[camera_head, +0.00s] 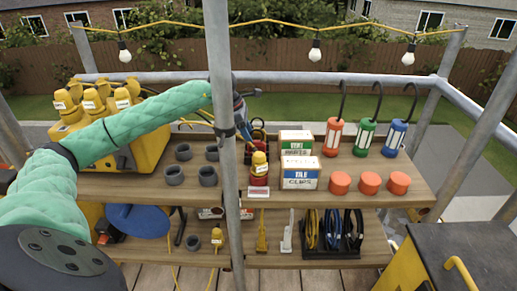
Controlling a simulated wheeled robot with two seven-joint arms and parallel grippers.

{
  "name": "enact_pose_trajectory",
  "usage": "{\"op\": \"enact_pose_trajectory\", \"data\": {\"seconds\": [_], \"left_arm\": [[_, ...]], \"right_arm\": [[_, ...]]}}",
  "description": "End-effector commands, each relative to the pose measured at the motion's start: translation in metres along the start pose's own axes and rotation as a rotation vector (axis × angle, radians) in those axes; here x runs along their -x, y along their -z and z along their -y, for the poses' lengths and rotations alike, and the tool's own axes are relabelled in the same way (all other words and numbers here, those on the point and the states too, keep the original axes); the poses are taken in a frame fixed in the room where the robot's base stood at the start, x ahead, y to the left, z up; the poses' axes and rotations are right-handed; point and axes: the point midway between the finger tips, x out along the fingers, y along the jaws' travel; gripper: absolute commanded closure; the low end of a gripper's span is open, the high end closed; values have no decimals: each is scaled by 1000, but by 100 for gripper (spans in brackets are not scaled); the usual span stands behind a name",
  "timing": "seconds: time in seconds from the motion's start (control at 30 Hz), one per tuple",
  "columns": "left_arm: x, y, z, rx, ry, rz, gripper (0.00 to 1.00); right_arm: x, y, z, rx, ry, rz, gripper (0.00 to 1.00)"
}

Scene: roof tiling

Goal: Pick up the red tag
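A yellow plug-like piece (259,162) with a white label stands on the upper shelf (225,185), just right of the upright pole. A red piece (258,181) sits right below it; I cannot tell for sure whether this is the red tag. My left arm, in a green sleeve, reaches in from the left and passes behind the pole. My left gripper (243,112) is above and behind the yellow piece, partly hidden by the pole. It is small and dark, and its fingers do not show clearly. My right gripper is not in view.
A grey pole (222,140) stands in front of the shelves. A parts box (296,142) and a clips box (300,173) stand right of the red piece. Red, green and blue lanterns (364,137), orange caps (370,183) and grey rings (174,174) share the upper shelf.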

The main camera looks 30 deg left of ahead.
Motion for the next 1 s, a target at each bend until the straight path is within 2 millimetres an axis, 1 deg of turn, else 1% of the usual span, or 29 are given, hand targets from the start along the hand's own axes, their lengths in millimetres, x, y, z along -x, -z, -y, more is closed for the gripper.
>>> {"op": "enact_pose_trajectory", "data": {"seconds": [0.13,0.2,0.33,0.47,0.67,0.7,0.77,0.8,0.9,1.0], "left_arm": [[-15,-5,-1,0,3,1,60],[-25,-7,-1,1,4,1,60],[-41,-6,-1,0,2,1,60],[-48,-6,-2,0,0,0,60],[-49,-6,-2,0,0,0,60],[-49,-6,-2,0,0,0,64],[-48,-6,-2,0,0,0,76],[-48,-6,-2,0,0,0,84],[-48,-6,-2,0,0,0,100],[-48,-6,-2,0,0,0,100]], "right_arm": [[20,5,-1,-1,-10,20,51],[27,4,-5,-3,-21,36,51],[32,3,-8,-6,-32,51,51],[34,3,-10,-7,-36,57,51],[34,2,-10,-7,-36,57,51],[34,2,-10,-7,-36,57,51],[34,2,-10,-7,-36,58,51],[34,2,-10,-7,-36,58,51],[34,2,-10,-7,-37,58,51],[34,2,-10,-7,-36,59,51]]}}
